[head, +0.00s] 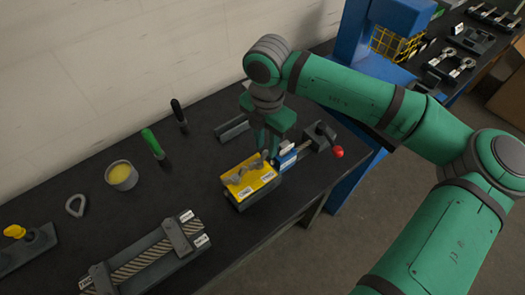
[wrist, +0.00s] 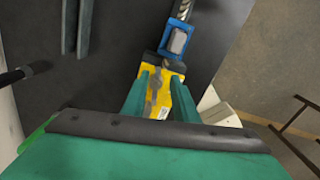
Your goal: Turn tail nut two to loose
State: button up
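A yellow-topped block (head: 262,176) stands near the bench's right front edge, with small grey metal parts and white labels on top. The labels are too small to read, so I cannot tell which part is tail nut two. My gripper (head: 266,155) points down over the block's far part. In the wrist view, my gripper (wrist: 160,82) has its two green fingers apart, with the yellow top (wrist: 162,72) and a grey part (wrist: 154,90) showing between them. I cannot tell whether the fingers touch any part.
A blue clamp piece (head: 286,160) and a vice-like fixture with a red knob (head: 337,152) stand just right of the block. A rope fixture (head: 150,262), a yellow-filled cup (head: 121,175), and a green-handled tool (head: 153,143) lie to the left. Bare bench lies between.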

aim_at(264, 153)
jog(key=shift+a+f, duration=0.15)
jog(key=shift+f, duration=0.85)
jog(key=shift+a+f, duration=0.15)
jog(key=shift+f, duration=0.85)
grip_shut()
